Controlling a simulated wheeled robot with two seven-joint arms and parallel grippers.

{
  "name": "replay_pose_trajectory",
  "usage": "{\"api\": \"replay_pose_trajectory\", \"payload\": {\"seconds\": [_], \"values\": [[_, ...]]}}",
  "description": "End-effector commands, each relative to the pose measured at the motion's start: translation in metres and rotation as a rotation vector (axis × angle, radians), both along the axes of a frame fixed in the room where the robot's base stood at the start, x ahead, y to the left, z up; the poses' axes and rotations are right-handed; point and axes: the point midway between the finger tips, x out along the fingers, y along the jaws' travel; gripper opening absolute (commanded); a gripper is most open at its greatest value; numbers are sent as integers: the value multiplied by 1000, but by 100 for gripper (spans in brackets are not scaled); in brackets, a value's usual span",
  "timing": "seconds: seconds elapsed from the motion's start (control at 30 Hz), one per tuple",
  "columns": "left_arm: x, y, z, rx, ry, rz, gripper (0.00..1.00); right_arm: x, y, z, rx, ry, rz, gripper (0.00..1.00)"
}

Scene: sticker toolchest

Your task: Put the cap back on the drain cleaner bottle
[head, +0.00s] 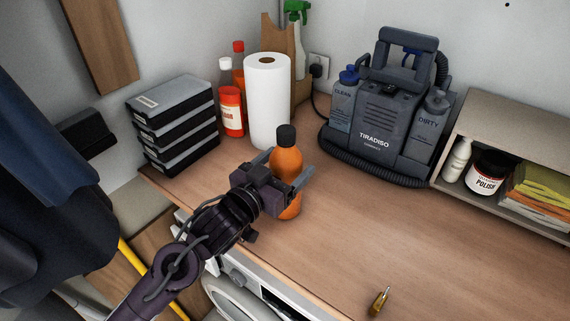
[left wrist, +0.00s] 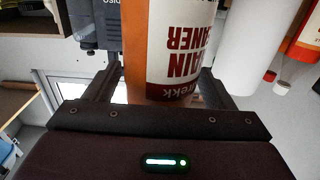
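The drain cleaner bottle (head: 287,163) is orange and stands upright near the counter's front edge. A black cap (head: 286,135) sits on top of its neck; I cannot tell how tightly. In the left wrist view the bottle (left wrist: 180,45) shows close up, its label upside down and its top out of frame. My left gripper (head: 284,168) has one finger on each side of the bottle's body, below the cap. The fingers (left wrist: 160,75) lie against its sides and look shut on it. My right gripper is not in view.
A paper towel roll (head: 268,100) stands just behind the bottle, with red bottles (head: 231,112) and stacked cases (head: 175,120) to the left. A dark cleaning machine (head: 385,110) stands at the back. A small brass-coloured object (head: 379,301) lies at the front. The counter's right middle is clear.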

Motion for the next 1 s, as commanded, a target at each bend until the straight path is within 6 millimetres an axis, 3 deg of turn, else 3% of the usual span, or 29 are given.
{"api": "replay_pose_trajectory", "payload": {"seconds": [0.43, 0.83, 1.0], "values": [[-6, 5, 1, 1, 1, 1, 82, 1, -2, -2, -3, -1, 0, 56], [-73, 53, -2, 4, 2, -2, 82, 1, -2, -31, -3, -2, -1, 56], [-89, 66, 0, 2, 2, 1, 82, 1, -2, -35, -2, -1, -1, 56]]}}
